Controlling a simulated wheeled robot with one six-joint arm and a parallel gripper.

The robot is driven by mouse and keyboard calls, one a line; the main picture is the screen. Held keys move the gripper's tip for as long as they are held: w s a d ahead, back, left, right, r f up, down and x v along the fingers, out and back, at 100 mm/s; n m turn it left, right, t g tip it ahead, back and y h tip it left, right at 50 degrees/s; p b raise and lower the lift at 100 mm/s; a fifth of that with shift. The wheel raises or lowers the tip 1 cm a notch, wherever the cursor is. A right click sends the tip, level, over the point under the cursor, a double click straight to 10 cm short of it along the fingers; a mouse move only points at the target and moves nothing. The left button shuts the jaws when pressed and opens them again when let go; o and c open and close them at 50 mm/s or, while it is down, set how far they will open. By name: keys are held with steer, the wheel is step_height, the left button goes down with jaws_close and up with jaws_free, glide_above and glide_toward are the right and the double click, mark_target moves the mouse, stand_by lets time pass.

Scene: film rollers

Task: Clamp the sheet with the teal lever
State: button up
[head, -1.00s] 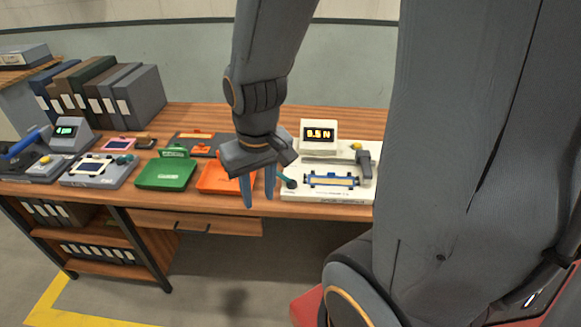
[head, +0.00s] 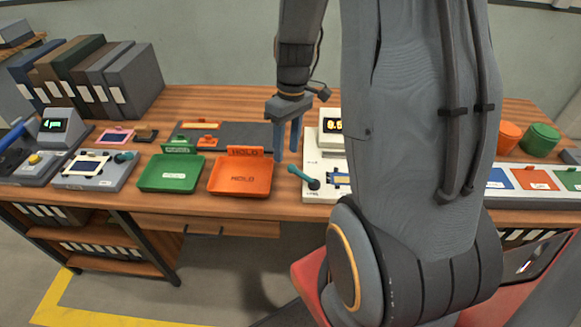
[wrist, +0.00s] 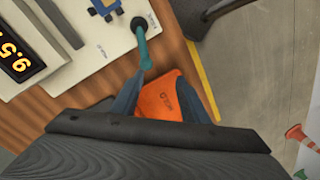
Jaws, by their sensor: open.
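The teal lever (head: 304,177) is on the left front of a white device (head: 310,160), beside a blue frame with a pale strip (head: 339,181). It also shows in the wrist view (wrist: 142,45), just beyond my left finger. My gripper (head: 287,155) points down, open and empty, above the table near the left edge of the white device. In the wrist view my gripper's fingers (wrist: 168,98) are spread, with the orange tray (wrist: 160,97) showing between them. My arm hides much of the device in the head view.
A green tray (head: 171,174) and the orange tray (head: 240,177) sit left of the device. A grey device (head: 94,171) with another teal knob stands further left. Binders (head: 87,76) stand at the back left. Coloured squares on a long tray (head: 535,181) lie at right.

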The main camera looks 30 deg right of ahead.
mark_target(291, 169)
steer(key=d+f, duration=0.2)
steer(key=shift+w+d+n+y, duration=0.3)
steer(key=shift+w+d+n, duration=0.05)
steer(key=shift+w+n, duration=0.05)
steer(key=shift+d+f, duration=0.15)
steer(key=shift+f, duration=0.05)
steer(key=shift+s+a+f+p, duration=0.1)
steer(key=shift+a+f+p, duration=0.2)
steer(key=shift+f, duration=0.95)
steer(key=shift+s+a+f+p, duration=0.15)
steer(key=shift+f+p, duration=0.2)
steer(key=shift+f, duration=0.9)
steer(key=shift+s+a+f+p, duration=0.1)
steer(key=shift+a+f+p, duration=0.2)
steer(key=shift+f, duration=0.95)
jaws_close()
